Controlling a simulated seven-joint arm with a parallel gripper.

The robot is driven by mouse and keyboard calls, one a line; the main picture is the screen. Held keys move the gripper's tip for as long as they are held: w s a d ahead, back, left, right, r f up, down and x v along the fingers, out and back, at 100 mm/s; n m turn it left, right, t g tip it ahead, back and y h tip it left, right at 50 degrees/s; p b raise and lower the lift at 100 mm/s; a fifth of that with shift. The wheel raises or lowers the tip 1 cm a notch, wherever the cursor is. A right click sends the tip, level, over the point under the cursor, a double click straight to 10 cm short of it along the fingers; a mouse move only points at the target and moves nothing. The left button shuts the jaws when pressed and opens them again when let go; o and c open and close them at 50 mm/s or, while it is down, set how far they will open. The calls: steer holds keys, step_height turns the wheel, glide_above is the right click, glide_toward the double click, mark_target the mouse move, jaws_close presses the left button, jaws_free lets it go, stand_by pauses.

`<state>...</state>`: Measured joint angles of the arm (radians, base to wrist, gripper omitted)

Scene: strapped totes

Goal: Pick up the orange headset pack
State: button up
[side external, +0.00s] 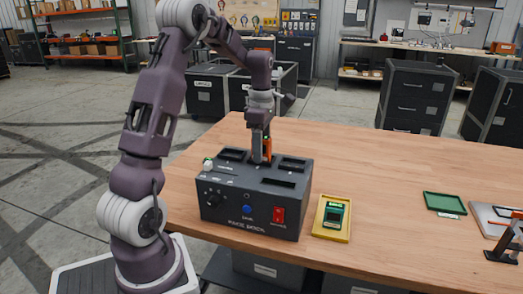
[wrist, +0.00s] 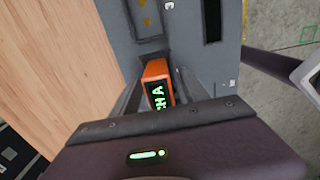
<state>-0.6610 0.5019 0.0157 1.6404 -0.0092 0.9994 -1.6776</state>
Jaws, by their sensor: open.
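The orange headset pack (side external: 268,146) stands upright at the back of the dark grey dock (side external: 247,222), at its top. In the wrist view the orange pack (wrist: 157,70) shows a black face with green lettering. My gripper (side external: 261,158) points down over the dock, with its fingers around or right beside the pack. The wrist view shows a finger on each side of the pack, without a clear sign of a grip. My gripper is open. The lower end of the pack is hidden, so I cannot tell how deep it sits in a slot.
The dock has several dark slots on top, and a knob, a blue button and a red switch (side external: 279,216) in front. A yellow tray (side external: 322,232) with a green pack (side external: 334,214) lies to its right. A green tray (side external: 444,203) lies farther right. The table between is clear.

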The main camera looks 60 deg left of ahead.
jaws_close()
